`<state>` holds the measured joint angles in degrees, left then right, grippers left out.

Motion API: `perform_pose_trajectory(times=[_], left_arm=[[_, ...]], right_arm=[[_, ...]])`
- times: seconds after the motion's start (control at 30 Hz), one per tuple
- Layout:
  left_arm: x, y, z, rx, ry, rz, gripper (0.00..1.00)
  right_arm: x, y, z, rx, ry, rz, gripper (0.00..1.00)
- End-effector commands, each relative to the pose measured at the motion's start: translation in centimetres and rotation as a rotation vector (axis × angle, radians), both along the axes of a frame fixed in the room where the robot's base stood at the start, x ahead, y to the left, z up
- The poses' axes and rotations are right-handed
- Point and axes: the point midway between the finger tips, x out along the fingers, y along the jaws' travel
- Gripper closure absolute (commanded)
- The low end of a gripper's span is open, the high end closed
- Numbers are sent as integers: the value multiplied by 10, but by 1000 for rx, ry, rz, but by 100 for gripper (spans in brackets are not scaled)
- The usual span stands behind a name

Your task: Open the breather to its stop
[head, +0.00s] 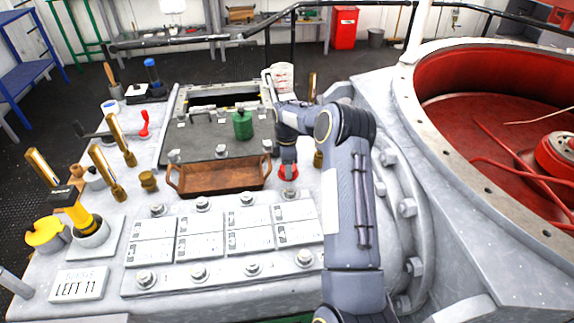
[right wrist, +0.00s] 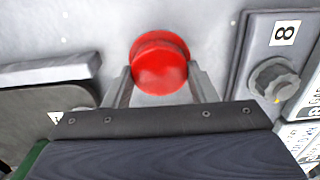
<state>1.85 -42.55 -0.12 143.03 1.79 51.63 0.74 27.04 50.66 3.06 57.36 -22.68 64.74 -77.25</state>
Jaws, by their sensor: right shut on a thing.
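A round red cap (right wrist: 160,62), the only thing at my right gripper and likely the breather, sits on the grey deck. In the head view the red cap (head: 281,174) shows just right of the brown tray, partly hidden by the gripper. My right gripper (head: 289,170) reaches down onto it from above. In the right wrist view the fingers of my right gripper (right wrist: 162,82) stand on either side of the cap and are shut on it. I cannot tell how far the cap is turned. My left gripper is not in view.
A brown tray (head: 220,191) stands left of the gripper, with a dark hatch plate (head: 205,140) and green knob (head: 242,125) behind. Numbered plates with bolts (head: 200,272) lie in front. Brass handles (head: 107,172) stand left. A large red-lined opening (head: 440,105) is at right.

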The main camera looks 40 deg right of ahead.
Motion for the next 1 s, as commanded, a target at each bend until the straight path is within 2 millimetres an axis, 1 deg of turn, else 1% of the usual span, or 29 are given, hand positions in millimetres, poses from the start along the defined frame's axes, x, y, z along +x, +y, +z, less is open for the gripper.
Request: perform_pose_trajectory(times=[0.03,0.57,0.6,0.73,0.77,1.0], left_arm=[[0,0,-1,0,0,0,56],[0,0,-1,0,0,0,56],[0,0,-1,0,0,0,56],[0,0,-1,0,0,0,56],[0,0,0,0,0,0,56],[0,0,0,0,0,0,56]], right_arm=[[-3,2,-6,6,13,13,71],[-4,2,-7,7,15,37,71],[-4,2,-7,7,15,37,46],[-3,2,-6,5,12,36,29],[-3,2,-5,5,11,35,27],[-1,1,-2,2,6,35,27]])
